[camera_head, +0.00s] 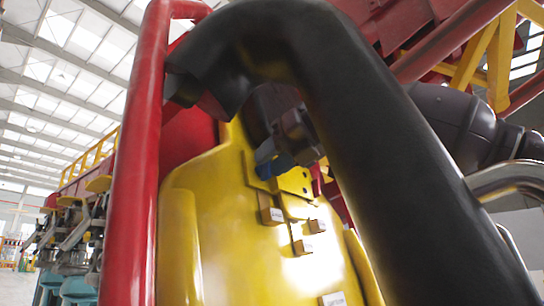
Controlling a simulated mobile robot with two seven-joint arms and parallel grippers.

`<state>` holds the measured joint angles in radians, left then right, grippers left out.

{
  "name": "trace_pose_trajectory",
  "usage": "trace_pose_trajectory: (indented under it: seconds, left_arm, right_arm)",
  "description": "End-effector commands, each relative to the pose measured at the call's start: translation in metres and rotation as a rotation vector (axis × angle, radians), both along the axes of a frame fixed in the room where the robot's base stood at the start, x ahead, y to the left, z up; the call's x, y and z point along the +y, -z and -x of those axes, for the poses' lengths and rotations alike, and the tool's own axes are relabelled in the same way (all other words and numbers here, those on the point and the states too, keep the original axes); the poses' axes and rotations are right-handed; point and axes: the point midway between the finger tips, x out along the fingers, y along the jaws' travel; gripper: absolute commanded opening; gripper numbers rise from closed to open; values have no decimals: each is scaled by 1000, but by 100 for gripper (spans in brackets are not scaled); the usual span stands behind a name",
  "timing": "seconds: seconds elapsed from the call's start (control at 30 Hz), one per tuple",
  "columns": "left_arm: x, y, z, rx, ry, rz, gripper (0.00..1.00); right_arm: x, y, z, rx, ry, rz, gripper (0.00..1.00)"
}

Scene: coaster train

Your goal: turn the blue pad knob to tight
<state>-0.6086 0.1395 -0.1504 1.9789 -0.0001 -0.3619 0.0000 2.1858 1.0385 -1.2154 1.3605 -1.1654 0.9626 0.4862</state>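The blue pad knob (266,153) is a small blue piece at the upper part of the yellow seat back, partly hidden. My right gripper (290,148) is dark and sits right at the blue piece, behind the black padded restraint. Its fingertips are small, shaded and partly covered, so I cannot tell whether they are closed on the knob or only beside it. A yellow plate (292,181) with small holes lies just below and to the right of the knob. My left gripper is not in view.
The thick black padded restraint (400,190) arches across the front of the seat. A red post (138,170) stands at the left. Small yellow blocks with white labels (272,213) sit on the yellow seat back (225,250). A silver handle (510,177) is at the right.

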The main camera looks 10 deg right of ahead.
Motion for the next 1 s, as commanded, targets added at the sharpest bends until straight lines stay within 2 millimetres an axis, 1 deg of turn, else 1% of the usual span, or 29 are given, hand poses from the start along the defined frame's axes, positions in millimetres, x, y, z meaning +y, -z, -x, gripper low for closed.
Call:
trace_pose_trajectory:
  seconds: [0.3, 0.37, 0.53, 0.57, 0.83, 1.0]
  left_arm:
    - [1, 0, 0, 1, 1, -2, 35]
    - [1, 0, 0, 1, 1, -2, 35]
    - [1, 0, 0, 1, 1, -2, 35]
    - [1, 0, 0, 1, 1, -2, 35]
    - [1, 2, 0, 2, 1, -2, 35]
    - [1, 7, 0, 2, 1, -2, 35]
  right_arm:
    - [2, 1, -2, 0, 0, 0, 35]
    - [2, 1, -1, 0, 0, 0, 27]
    - [2, 1, -1, 0, 0, 0, 1]
    - [2, 1, -1, 0, 0, 0, 0]
    - [1, 1, -2, 8, 3, -8, 0]
    - [1, 2, -2, 43, 12, -44, 0]
